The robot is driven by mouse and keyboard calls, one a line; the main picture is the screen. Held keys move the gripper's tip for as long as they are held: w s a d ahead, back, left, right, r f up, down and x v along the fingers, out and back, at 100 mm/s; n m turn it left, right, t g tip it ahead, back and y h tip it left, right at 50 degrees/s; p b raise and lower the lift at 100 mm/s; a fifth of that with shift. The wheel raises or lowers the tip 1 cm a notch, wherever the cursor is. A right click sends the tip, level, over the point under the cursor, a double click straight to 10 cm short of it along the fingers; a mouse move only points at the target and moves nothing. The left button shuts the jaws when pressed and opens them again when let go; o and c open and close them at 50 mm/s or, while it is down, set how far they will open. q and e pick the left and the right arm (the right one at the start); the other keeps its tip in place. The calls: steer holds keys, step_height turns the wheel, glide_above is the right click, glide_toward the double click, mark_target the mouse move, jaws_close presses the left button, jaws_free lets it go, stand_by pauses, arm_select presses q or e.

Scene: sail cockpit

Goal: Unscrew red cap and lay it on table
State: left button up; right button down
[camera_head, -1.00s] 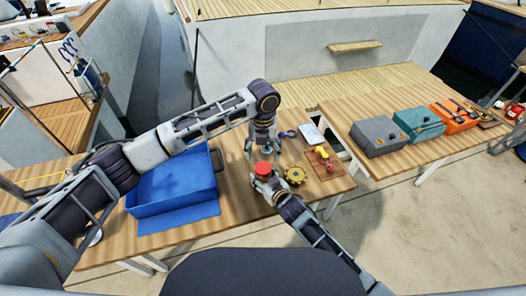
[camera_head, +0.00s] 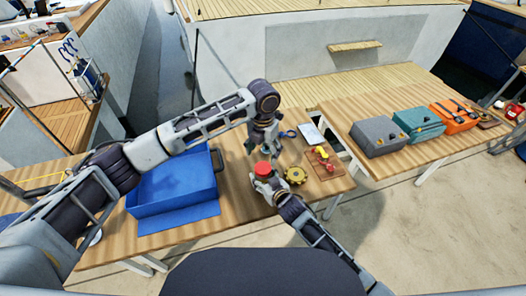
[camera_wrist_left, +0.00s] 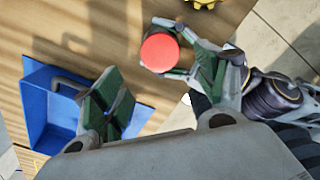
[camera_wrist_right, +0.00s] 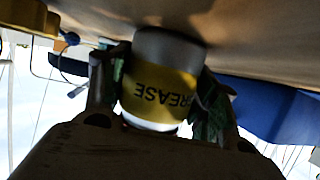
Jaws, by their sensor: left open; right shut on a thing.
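The red cap (camera_head: 263,169) sits on top of a grease container that stands upright in my right gripper (camera_head: 266,184). It also shows from above in the left wrist view (camera_wrist_left: 160,52). In the right wrist view the container (camera_wrist_right: 160,92) has a yellow label with "GREASE" upside down, and my right fingers are shut on its sides. My left gripper (camera_head: 262,148) is open and empty, pointing down behind and above the cap in the head view. In the left wrist view its green-padded fingers are spread, with the cap nearer the right finger. The cap's underside is hidden.
A blue bin (camera_head: 172,192) stands on the wooden table (camera_head: 235,215), left of the grippers. A yellow gear-like part (camera_head: 294,175) and a small board with red and yellow parts (camera_head: 322,160) lie to the right. Clear tabletop shows between bin and container.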

mark_target(263, 167)
arm_select(q)
steer(key=shift+f, duration=0.2)
steer(key=shift+f, duration=3.85)
steer(key=shift+c, duration=0.4)
